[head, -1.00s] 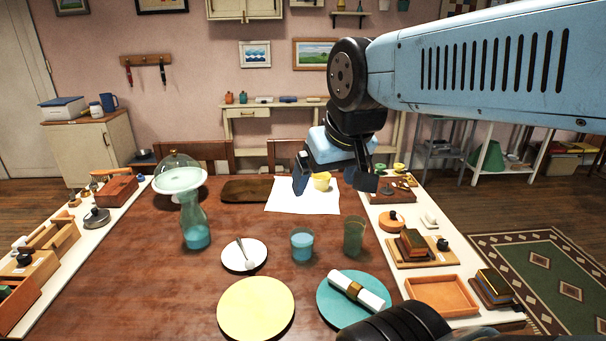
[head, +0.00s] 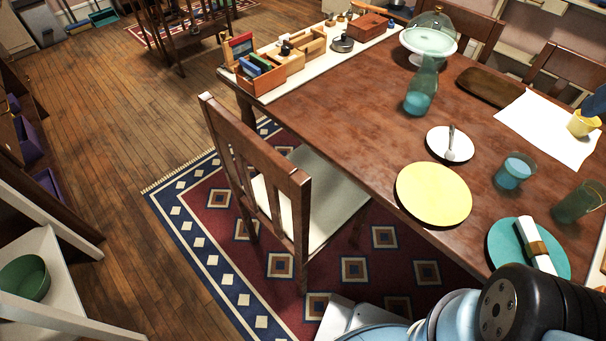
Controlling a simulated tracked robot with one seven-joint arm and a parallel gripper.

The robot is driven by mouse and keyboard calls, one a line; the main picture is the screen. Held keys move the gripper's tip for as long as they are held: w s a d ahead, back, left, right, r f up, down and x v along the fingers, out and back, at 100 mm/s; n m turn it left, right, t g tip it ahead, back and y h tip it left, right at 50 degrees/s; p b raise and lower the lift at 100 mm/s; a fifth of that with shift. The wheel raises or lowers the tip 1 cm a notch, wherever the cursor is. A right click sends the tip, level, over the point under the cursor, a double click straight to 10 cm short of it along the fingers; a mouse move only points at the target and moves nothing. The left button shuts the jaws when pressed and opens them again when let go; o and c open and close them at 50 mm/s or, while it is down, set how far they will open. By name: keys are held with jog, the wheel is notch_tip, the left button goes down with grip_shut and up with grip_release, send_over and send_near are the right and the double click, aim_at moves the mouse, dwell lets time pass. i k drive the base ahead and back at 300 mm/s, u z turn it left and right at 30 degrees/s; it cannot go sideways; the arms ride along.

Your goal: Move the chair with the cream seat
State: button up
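A wooden chair (head: 253,160) with a slatted back and a cream seat (head: 343,190) stands at the near left side of the dining table. Its back faces left, and the front of its seat reaches toward the table edge. It stands upright on a patterned rug. Only a blue piece of my gripper (head: 596,102) shows at the right picture edge, by a yellow cup (head: 583,123) above the table, far from the chair. Its other finger is out of frame, so its opening and any hold are hidden.
The dining table (head: 340,115) holds plates, glasses and a cake stand. A white shelf with a green bowl (head: 25,278) stands at lower left. Bare wood floor (head: 130,130) lies left of the rug (head: 235,260). Two more chairs stand at the table's far side.

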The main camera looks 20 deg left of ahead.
aim_at(302, 199)
jog(key=u, duration=1.65)
jog(key=k, duration=0.5)
jog(key=u, duration=0.05)
jog(key=i, duration=0.45)
jog(key=z, duration=0.5)
